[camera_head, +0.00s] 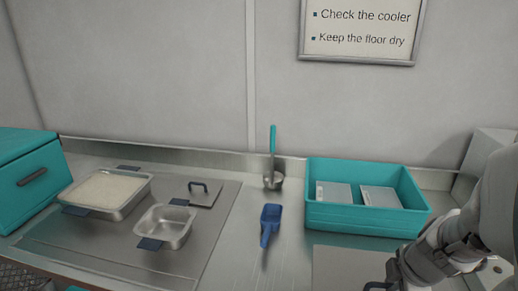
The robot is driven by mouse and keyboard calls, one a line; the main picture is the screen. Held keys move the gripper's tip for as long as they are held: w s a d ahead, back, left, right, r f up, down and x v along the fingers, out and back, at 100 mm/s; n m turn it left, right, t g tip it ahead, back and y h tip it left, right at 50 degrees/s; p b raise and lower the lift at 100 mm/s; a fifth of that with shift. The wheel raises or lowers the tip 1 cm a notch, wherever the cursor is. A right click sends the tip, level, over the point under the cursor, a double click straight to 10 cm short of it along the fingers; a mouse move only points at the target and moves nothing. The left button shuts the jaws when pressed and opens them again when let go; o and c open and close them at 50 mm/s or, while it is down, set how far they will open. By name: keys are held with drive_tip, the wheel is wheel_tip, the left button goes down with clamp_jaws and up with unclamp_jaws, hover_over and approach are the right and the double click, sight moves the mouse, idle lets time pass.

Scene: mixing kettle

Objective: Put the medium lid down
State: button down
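A flat grey square lid (345,265) with a dark handle at its lower right shows at the bottom edge, in front of the teal bin; it looks like the medium lid. My gripper (394,274) is at the lower right, right by that dark handle. The fingertips are partly cut off by the frame, so I cannot tell if they close on the handle. I also cannot tell whether the lid rests on the counter. A smaller lid (207,200) with a dark handle lies flat behind the small empty steel pan (170,231).
A larger steel pan (135,207) with pale contents stands at the left, beside a teal box (24,170). A blue scoop (269,222) and a teal-handled ladle (273,145) are mid-counter. A teal bin (360,220) holds packages. Bare counter (240,262) lies left of the lid.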

sight(383, 261)
drive_tip(key=w+d+f+b, duration=0.1)
drive_tip(key=w+f, duration=0.1)
drive_tip(key=w, duration=0.1)
drive_tip(key=w+d+f+b, duration=0.1)
drive_tip(key=w+d+f, duration=0.1)
drive_tip(key=w, duration=0.2)
drive_tip(key=w+d+f, duration=0.1)
drive_tip(key=w+f, duration=0.2)
drive_tip(key=w, duration=0.1)
drive_tip(key=shift+d+b, duration=0.15)
drive_tip(key=shift+b, duration=0.25)
drive_tip(key=shift+f, duration=1.95)
drive_tip(key=shift+f+b, duration=0.1)
drive_tip(key=shift+b, duration=0.25)
drive_tip(key=c, duration=0.9)
unclamp_jaws()
drive_tip(key=shift+s, duration=0.1)
drive_tip(key=shift+o, duration=0.2)
drive_tip(key=p+v, duration=0.3)
drive_tip(key=v, duration=0.9)
